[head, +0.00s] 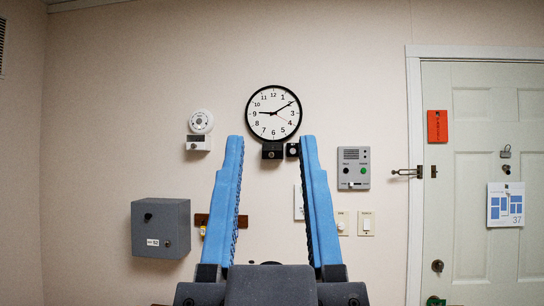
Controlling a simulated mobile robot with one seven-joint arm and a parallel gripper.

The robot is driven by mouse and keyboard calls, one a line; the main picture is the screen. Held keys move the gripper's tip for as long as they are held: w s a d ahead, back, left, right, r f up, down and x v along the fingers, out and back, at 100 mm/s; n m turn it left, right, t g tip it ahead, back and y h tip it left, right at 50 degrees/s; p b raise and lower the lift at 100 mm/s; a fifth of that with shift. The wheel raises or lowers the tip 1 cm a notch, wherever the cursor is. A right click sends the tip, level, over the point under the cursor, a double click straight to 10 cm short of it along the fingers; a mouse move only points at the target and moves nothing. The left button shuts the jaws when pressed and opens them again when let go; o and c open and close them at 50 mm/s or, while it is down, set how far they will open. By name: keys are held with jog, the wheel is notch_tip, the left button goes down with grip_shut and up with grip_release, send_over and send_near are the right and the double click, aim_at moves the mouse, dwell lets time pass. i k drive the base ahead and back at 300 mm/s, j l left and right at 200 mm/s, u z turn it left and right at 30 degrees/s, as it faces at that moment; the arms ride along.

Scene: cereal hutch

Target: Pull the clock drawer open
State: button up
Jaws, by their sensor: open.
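A round wall clock (274,113) with a black rim and white face hangs on the wall, upper middle. Just under it is a small black drawer-like box (272,151) with a small knob on its front. A smaller black piece (292,150) with a pale round spot sits to its right. My gripper (271,143) has two long blue fingers pointing up. They are spread wide apart, with the black box showing between their tips. Nothing is held. I cannot tell how far the fingers are from the wall. The box looks shut against the wall.
A grey box (160,228) is on the wall at lower left, and a white round device (201,122) is above it. A grey panel (354,168) and light switches (366,223) are at right. A pale door (470,130) with a latch is farther right.

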aim_at(270, 154)
jog(key=i+l, duration=0.2)
jog(key=i, duration=0.65)
jog(key=i+l+z, duration=0.1)
jog(key=i, duration=0.75)
jog(key=i+l, duration=0.2)
jog(key=i, duration=0.65)
